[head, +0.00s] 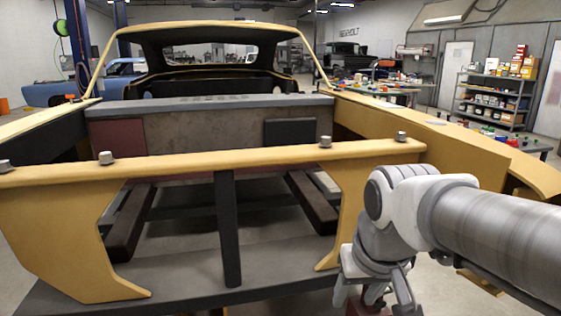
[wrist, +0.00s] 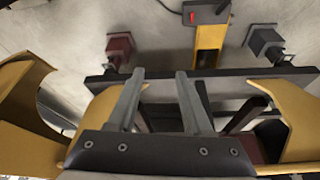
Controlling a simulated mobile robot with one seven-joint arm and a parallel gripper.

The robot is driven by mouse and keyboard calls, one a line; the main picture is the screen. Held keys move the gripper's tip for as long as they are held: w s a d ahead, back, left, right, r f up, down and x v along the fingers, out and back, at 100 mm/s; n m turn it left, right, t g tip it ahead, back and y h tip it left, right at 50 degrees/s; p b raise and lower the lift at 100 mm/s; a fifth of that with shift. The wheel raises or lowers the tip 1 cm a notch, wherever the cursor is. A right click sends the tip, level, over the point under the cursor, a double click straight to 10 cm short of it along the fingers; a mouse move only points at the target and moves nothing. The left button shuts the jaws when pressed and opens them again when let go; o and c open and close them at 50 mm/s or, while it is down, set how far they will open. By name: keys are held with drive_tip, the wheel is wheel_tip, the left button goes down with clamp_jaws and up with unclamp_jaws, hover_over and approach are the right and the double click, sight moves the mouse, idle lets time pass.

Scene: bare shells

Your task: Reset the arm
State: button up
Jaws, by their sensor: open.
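My arm reaches in from the right of the head view, bent downward at a white and grey joint. My gripper (head: 377,300) hangs at the bottom edge there, partly cut off by the frame. In the wrist view my gripper (wrist: 158,78) shows two grey fingers, spread apart with nothing between them. The fingers lie in front of the dark lower crossbar (wrist: 240,76) of a yellow car body shell, and I cannot tell how far apart they are from it.
The yellow car shell (head: 260,152) fills the space before me, with bolts along its front bar. Dark rails (head: 130,225) lie inside it. A stocked shelf (head: 493,100), workbenches and a blue car (head: 75,88) stand farther back. Bare concrete floor (head: 440,290) shows near the arm.

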drive_tip(key=s+d+t+p, duration=0.1)
drive_tip(key=s+d+t, duration=0.15)
drive_tip(key=s, duration=0.55)
wheel_tip(320, 180, up, 24)
drive_tip(key=p, duration=2.3)
drive_tip(key=shift+f+m+g, duration=0.15)
drive_tip(key=shift+m+g, duration=0.15)
drive_tip(key=shift+g, duration=0.15)
drive_tip(key=shift+w, duration=0.15)
idle(3.0)
